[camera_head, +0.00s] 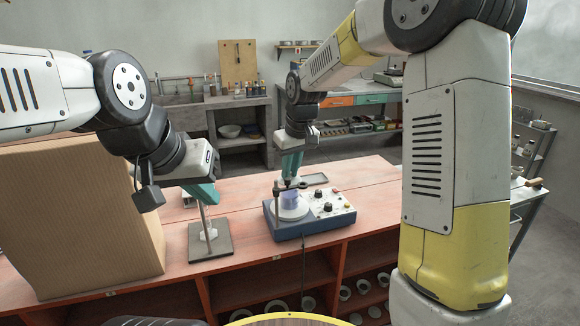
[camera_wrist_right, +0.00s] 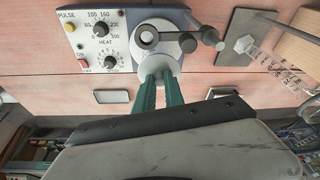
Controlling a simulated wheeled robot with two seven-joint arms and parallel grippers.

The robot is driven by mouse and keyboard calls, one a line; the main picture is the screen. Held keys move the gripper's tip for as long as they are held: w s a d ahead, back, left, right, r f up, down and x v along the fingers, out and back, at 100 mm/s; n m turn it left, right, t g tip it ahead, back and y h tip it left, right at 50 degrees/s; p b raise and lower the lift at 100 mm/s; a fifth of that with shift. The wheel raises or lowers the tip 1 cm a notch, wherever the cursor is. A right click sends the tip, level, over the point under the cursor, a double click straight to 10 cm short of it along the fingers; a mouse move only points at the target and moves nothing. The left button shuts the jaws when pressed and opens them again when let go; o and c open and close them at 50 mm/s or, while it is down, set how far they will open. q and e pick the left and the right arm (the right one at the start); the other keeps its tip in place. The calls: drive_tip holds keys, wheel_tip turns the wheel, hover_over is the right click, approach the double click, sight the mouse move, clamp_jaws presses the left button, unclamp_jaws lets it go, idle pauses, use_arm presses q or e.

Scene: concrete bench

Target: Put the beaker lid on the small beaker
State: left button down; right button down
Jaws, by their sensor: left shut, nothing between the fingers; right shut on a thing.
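The small beaker (camera_head: 290,198), bluish and see-through, stands on the round white top of a blue hot-plate unit (camera_head: 318,222) in the head view. My right gripper (camera_head: 289,182) points down right over it and is shut on a small dark thing, which I take to be the beaker lid. In the right wrist view its green fingers (camera_wrist_right: 159,80) reach over the white top, towards a round grey ring with a pale centre (camera_wrist_right: 147,37). Whether lid and beaker touch is too small to tell. My left gripper (camera_head: 203,194) is shut and empty above a grey stand.
The grey stand base (camera_head: 211,243) with an upright rod is left of the hot plate. A large cardboard box (camera_head: 80,220) fills the left of the bench. The red bench top to the right is clear.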

drive_tip(key=shift+f, duration=0.2)
idle(0.3)
drive_tip(key=c, duration=0.9)
unclamp_jaws()
drive_tip(key=shift+c, duration=0.2)
drive_tip(key=shift+r, duration=3.5)
